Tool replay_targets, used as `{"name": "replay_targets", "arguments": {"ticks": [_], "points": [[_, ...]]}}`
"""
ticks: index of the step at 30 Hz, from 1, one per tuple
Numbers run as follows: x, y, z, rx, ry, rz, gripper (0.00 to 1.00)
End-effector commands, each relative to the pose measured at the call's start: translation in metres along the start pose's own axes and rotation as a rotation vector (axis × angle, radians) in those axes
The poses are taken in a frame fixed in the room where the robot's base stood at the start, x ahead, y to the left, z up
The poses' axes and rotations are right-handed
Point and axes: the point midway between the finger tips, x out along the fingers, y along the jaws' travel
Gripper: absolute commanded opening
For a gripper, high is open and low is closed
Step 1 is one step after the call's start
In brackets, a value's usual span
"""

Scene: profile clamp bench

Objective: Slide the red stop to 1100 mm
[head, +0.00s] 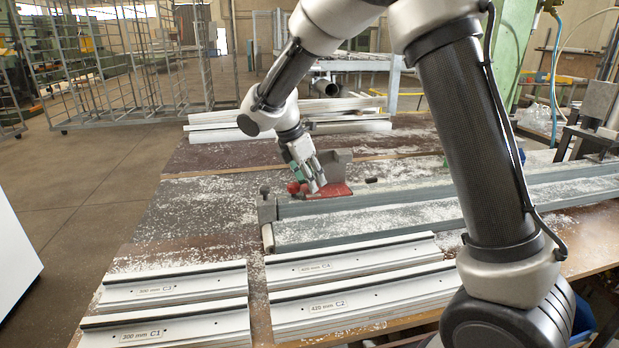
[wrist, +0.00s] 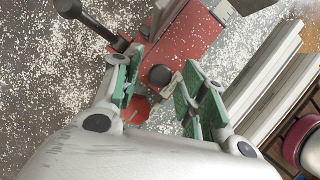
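The red stop (head: 335,190) sits at the left part of the clamp rail (head: 390,197), beside a grey block. A red knob (head: 293,187) shows just left of my gripper (head: 311,176). In the wrist view the red stop (wrist: 190,40) runs up and right between and beyond my fingers. My gripper (wrist: 163,68) has its two green-padded fingers apart. A dark round knob (wrist: 160,76) on the stop stands between them, with gaps visible on both sides. I cannot tell whether the lower fingers touch the stop. No scale mark is readable.
White profiles labelled C3 (head: 175,286), C1 (head: 165,325), C4 (head: 350,262) and C2 (head: 365,300) lie in front of the rail. More profiles (head: 345,118) lie behind. White chips cover the bench. A dark lever (wrist: 85,18) stands close to the left finger.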

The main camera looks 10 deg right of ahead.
Motion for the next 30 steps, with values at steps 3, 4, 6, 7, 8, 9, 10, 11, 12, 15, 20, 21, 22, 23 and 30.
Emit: {"name": "replay_targets", "arguments": {"ticks": [3,4,6,7,8,9,10,11,12,15,20,21,22,23,30], "points": [[0.0,0.0,0.0,0.0,0.0,0.0,0.16],[0.0,0.0,0.0,0.0,0.0,0.0,0.11],[0.0,0.0,0.0,0.0,0.0,0.0,0.0],[0.0,0.0,0.0,0.0,0.0,0.0,0.0],[0.0,0.0,0.0,0.0,0.0,0.0,0.0],[0.0,0.0,0.0,0.0,0.0,0.0,0.0],[0.0,0.0,0.0,0.0,0.0,0.0,0.0],[0.0,0.0,0.0,0.0,0.0,0.0,0.0],[0.0,0.0,0.001,0.001,0.0,0.0,0.0],[0.001,-0.002,0.005,0.001,0.0,0.0,0.0],[0.009,-0.011,0.024,0.004,-0.001,-0.001,0.0],[0.012,-0.014,0.032,0.004,-0.001,-0.001,0.0],[0.015,-0.017,0.038,0.004,-0.001,-0.002,0.0],[0.018,-0.021,0.045,0.006,-0.001,-0.003,0.0],[0.045,-0.051,0.112,0.009,-0.001,-0.003,0.0]]}}
